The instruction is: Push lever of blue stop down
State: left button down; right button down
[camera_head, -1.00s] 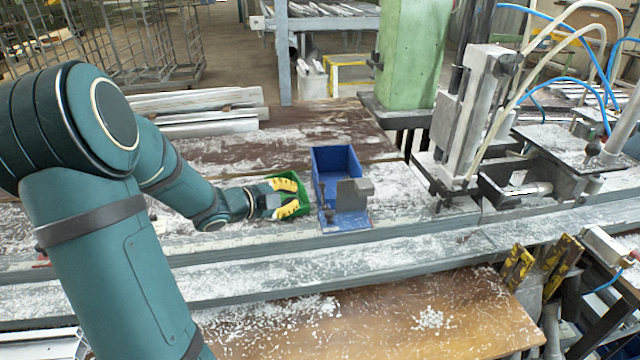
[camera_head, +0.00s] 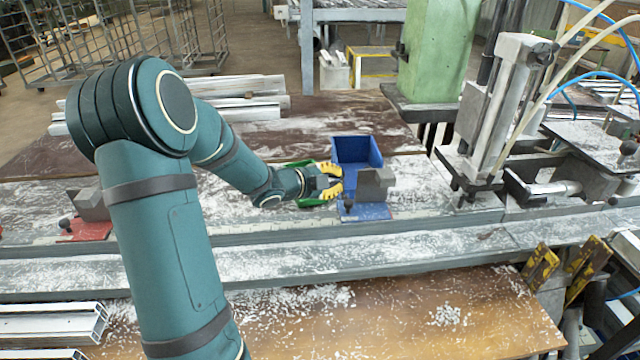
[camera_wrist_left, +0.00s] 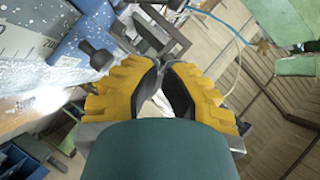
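The blue stop (camera_head: 365,211) sits on the rail's scale strip, with a grey block on its blue base. Its lever (camera_head: 348,204) has a black knob at the stop's left front. My left gripper (camera_head: 335,181) is just left of the grey block, above and behind the knob. Its two yellow fingers are apart with nothing between them. In the left wrist view, a black knob (camera_wrist_left: 98,55) shows beside the gripper (camera_wrist_left: 163,68), near a blue surface; I see no clear contact. The lever's exact angle is hard to tell. My right gripper is out of view.
A blue bin (camera_head: 356,151) stands behind the stop. A green bin (camera_head: 303,203) is partly hidden behind my gripper. A red stop (camera_head: 85,230) sits further left on the rail. The clamp machine (camera_head: 490,105) stands to the right. The rail (camera_head: 430,250) in front is clear.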

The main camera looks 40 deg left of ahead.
aim_at(341, 178)
pick_arm(q)
jog(key=w, duration=0.1)
jog(key=w+a+f, duration=0.1)
jog(key=w, duration=0.1)
jog(key=w+f, duration=0.1)
jog(key=shift+w+a+f, duration=0.15)
jog(key=shift+a+f, duration=0.05)
jog(key=shift+f, duration=0.05)
jog(key=shift+w+a+f+b, duration=0.2)
jog(key=shift+w+a+b, duration=0.05)
jog(key=shift+w+b, duration=0.05)
